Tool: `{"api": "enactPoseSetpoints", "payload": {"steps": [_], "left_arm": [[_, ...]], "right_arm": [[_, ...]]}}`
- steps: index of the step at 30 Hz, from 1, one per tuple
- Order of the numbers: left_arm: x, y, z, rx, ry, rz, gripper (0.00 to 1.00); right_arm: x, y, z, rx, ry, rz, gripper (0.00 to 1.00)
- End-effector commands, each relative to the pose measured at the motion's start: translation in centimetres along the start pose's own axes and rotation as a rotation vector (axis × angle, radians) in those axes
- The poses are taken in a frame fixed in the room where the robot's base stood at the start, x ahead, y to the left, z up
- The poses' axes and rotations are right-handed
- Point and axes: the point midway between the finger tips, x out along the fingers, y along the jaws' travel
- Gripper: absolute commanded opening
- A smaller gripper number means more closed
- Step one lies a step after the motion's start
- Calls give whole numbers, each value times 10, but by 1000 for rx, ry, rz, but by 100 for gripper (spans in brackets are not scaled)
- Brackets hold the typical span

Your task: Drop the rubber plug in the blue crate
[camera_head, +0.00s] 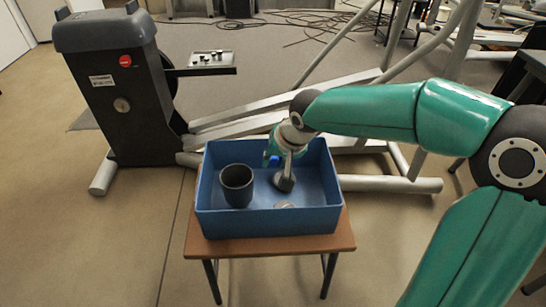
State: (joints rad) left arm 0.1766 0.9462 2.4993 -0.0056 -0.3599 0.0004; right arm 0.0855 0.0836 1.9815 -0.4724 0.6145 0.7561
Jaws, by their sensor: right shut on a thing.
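The blue crate (270,221) stands on a small wooden table, open at the top. My right gripper (276,157) reaches down from the right over the crate's back part and is shut on a small blue piece (272,161), which I take to be the rubber plug. My fingers partly hide it, and its shape is too small to make out. Just below and right, a grey metal piece (285,182) with an upright stem stands in the crate; I cannot tell whether the gripper touches it. My left gripper is not in view.
A dark round cup (237,186) stands in the crate's left half, and a small flat disc (284,205) lies near its front. The table (270,245) has a narrow bare front edge. The elliptical machine (120,95) and its grey frame stand behind. Cables lie on the floor farther back.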

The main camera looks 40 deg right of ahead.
Motion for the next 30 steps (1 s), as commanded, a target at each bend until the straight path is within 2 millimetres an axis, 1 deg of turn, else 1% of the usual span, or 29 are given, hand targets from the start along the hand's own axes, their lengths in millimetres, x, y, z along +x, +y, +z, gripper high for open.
{"api": "enactPoseSetpoints", "payload": {"steps": [1, 6, 10, 17, 18, 20, 21, 23, 30], "left_arm": [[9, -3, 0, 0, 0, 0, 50], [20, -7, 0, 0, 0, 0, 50], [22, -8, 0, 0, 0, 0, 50], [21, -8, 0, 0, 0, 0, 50], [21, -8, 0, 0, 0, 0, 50], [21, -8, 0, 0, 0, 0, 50], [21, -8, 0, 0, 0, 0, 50], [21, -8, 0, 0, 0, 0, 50], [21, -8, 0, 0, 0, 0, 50]], "right_arm": [[10, 4, 4, 1, -1, 1, 0], [23, 8, 10, 3, -1, 1, 0], [26, 9, 11, 3, 0, 1, 0], [26, 9, 11, 3, 0, 1, 0], [26, 9, 11, 3, 0, 1, 28], [26, 9, 11, 3, 0, 1, 38], [26, 9, 11, 3, 0, 1, 44], [26, 9, 11, 3, 0, 1, 54], [25, 10, 11, 3, 0, 1, 54]]}}
